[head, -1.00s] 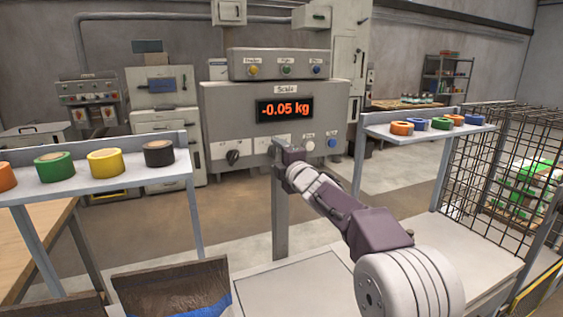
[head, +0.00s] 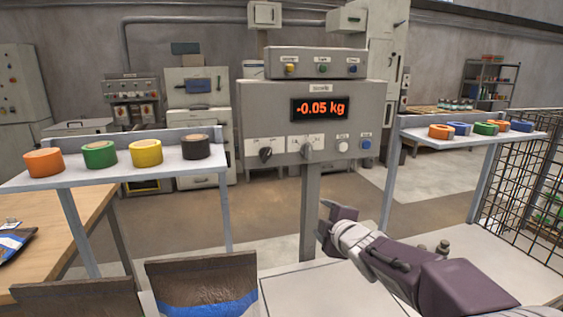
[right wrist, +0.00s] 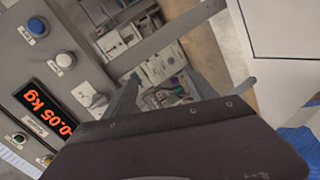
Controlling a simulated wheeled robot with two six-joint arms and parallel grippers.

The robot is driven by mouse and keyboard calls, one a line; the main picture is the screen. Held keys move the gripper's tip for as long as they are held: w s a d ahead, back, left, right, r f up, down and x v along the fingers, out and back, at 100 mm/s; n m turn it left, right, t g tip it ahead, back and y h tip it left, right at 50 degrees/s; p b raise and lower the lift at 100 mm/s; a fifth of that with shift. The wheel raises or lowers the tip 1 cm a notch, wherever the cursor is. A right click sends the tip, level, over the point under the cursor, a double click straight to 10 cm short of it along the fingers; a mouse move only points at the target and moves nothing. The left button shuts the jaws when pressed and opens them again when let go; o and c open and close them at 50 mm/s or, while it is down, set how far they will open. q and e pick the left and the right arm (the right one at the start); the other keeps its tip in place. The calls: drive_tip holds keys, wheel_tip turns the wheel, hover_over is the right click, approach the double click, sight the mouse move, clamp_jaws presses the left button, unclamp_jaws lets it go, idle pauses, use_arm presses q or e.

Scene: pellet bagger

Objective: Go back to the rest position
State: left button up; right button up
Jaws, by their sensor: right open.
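My right gripper (head: 328,222) is in the head view, in front of the scale's post and below the scale panel (head: 315,122). It is open, with nothing between its fingers. In the right wrist view its fingers (right wrist: 185,92) spread apart, and the scale panel (right wrist: 45,75) shows at the left. The scale display (head: 319,108) reads -0.05 kg. My left gripper is not in view.
A left shelf (head: 110,175) holds orange, green, yellow and black tape rolls. A right shelf (head: 470,141) holds several more rolls. Brown bags (head: 205,285) stand at the lower left. A wire cage (head: 520,200) is at the right.

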drive_tip(key=s+d+f+m+g, duration=0.1)
drive_tip(key=s+f+m+g, duration=0.2)
drive_tip(key=s+f, duration=0.4)
drive_tip(key=s+f+m+g+h, duration=0.1)
drive_tip(key=s+f+m+g, duration=0.2)
drive_tip(key=s+f+m, duration=0.2)
drive_tip(key=s+d+f+m+g+h, duration=0.1)
drive_tip(key=s+f+m+g, duration=0.2)
drive_tip(key=s+f, duration=0.6)
drive_tip(key=shift+s+d+f+m+g, duration=0.1)
drive_tip(key=shift+d+f+m+g, duration=0.15)
drive_tip(key=shift+f, duration=0.5)
drive_tip(key=shift+d+f+m+g, duration=0.15)
drive_tip(key=shift+f+g, duration=0.1)
drive_tip(key=shift+f, duration=0.5)
drive_tip(key=s+a+f+m+g, duration=0.1)
drive_tip(key=s+f+m+g, duration=0.25)
drive_tip(key=s, duration=0.45)
use_arm(q)
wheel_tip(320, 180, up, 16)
drive_tip(key=p, duration=1.5)
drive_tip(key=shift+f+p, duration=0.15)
drive_tip(key=shift+p, duration=0.15)
use_arm(e)
wheel_tip(320, 180, up, 17)
drive_tip(key=shift+w+f+m, duration=0.2)
drive_tip(key=shift+w+m, duration=0.15)
drive_tip(key=shift+m, duration=0.1)
drive_tip(key=shift+t, duration=0.25)
